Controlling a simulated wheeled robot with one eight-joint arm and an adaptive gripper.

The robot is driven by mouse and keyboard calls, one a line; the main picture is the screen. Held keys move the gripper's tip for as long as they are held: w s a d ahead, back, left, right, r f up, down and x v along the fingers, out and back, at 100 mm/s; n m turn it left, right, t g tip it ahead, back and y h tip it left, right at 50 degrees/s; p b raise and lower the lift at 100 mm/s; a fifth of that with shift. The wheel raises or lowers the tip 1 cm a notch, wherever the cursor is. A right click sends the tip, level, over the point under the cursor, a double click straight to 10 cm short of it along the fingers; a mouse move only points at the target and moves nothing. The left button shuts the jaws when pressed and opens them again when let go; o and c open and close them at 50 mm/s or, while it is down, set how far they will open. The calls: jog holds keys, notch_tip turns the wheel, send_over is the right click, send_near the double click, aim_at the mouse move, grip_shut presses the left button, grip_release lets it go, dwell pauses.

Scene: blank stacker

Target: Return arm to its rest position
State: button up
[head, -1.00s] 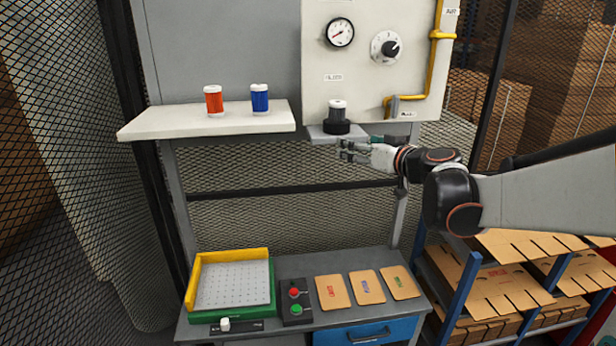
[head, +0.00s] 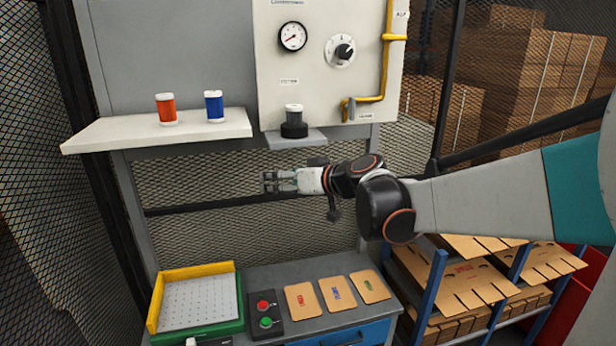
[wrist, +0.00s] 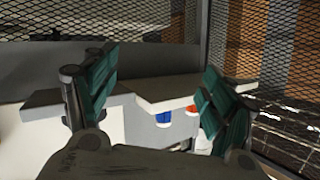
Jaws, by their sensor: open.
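My gripper (head: 269,182) is open and empty in the head view, reaching left in the air in front of the mesh. It is below the small grey shelf (head: 312,139) that carries a dark jar with a white lid (head: 294,117), and apart from both. My arm extends from the right side. In the wrist view, the two teal-padded fingers of my gripper (wrist: 158,88) are spread wide with nothing between them.
An orange jar (head: 166,109) and a blue jar (head: 214,106) stand on the white shelf (head: 95,137). Below are a yellow-and-green tray (head: 240,300), a button box (head: 266,328) and three cards (head: 338,293) on the bench. Blue racking (head: 433,285) with cardboard stands at right.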

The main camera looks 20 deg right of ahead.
jog(key=shift+s+a, duration=0.2)
jog(key=shift+s, duration=0.05)
jog(key=s+a+f+g+b, duration=0.1)
jog(key=s+a+f+b, duration=0.1)
jog(key=a+b, duration=0.15)
jog(key=s+a+f+y+b, duration=0.1)
jog(key=s+a+f+b, duration=0.15)
jog(key=a, duration=0.25)
jog(key=s+a+f+g+b, duration=0.1)
jog(key=a+f+b, duration=0.15)
jog(key=a, duration=0.25)
jog(key=s+d+f+m+g+h+b, duration=0.1)
jog(key=s+d+f+g+h+b, duration=0.1)
jog(key=s+f+b, duration=0.4)
jog(key=s+d+f+g+h+b, duration=0.2)
jog(key=s+d+f+h+b, duration=0.2)
jog(key=s+f, duration=1.2)
jog(key=d+f+b, duration=0.3)
jog(key=shift+s+f+m, duration=0.3)
jog(key=shift+s+m, duration=0.05)
jog(key=shift+m, duration=0.05)
